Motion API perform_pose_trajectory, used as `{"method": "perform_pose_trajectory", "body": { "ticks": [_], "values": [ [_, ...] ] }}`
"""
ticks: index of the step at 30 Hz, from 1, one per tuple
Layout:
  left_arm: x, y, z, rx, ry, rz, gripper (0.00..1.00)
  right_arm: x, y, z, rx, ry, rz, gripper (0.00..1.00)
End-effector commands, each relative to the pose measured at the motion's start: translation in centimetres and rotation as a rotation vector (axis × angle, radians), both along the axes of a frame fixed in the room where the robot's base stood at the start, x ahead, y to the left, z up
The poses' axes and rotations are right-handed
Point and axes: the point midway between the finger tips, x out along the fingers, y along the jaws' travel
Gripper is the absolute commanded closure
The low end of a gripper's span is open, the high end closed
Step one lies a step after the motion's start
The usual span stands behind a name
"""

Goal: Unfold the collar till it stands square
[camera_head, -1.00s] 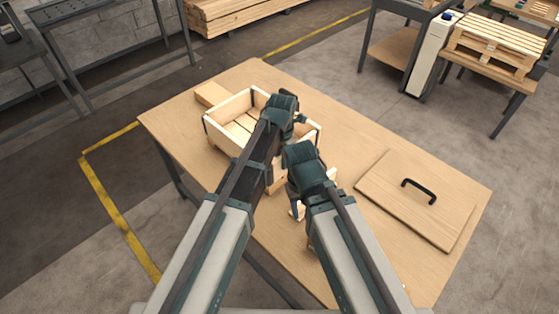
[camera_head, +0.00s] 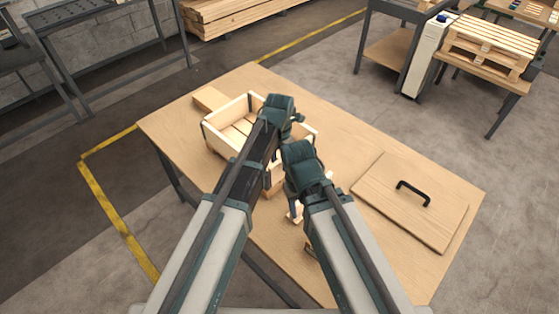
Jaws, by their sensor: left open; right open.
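The collar (camera_head: 226,109) is a pale wooden frame of thin boards at the back left of the table. Its left and back boards stand upright around a slatted base (camera_head: 232,133). Its near right part is largely hidden by my arms, so I cannot tell whether every corner is square. My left gripper (camera_head: 285,117) is open over the right part of the collar, and its fingertips are mostly hidden. My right gripper (camera_head: 304,182) is open, nearer and lower, just outside the collar's near right side. I cannot tell whether either touches the wood.
A flat wooden lid with a black handle (camera_head: 411,203) lies on the right of the table (camera_head: 350,138). A small wood block (camera_head: 209,97) lies behind the collar. Small pale pieces lie partly hidden by my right arm. A pallet (camera_head: 490,45) rests on a far bench.

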Motion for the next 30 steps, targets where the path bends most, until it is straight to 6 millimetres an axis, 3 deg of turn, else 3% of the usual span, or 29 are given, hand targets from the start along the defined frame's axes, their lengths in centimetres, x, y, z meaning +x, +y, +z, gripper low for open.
{"method": "perform_pose_trajectory", "body": {
  "ticks": [1, 18, 23, 30],
  "values": [
    [0.0, 0.0, 1.5, 0.000, 0.000, 0.000, 0.51, 0.0, 0.0, 1.5, 0.000, 0.000, 0.000, 0.50],
    [0.0, -0.1, 9.9, -0.001, 0.001, 0.000, 0.51, 0.0, 0.0, 9.9, 0.000, 0.000, 0.000, 0.50],
    [-0.1, -0.1, 11.0, -0.001, 0.001, 0.000, 0.51, 0.0, 0.0, 11.0, 0.000, 0.000, 0.000, 0.50],
    [-0.1, -0.1, 11.0, -0.001, 0.001, 0.000, 0.51, 0.0, 0.0, 11.0, 0.000, 0.000, 0.000, 0.50]
  ]
}}
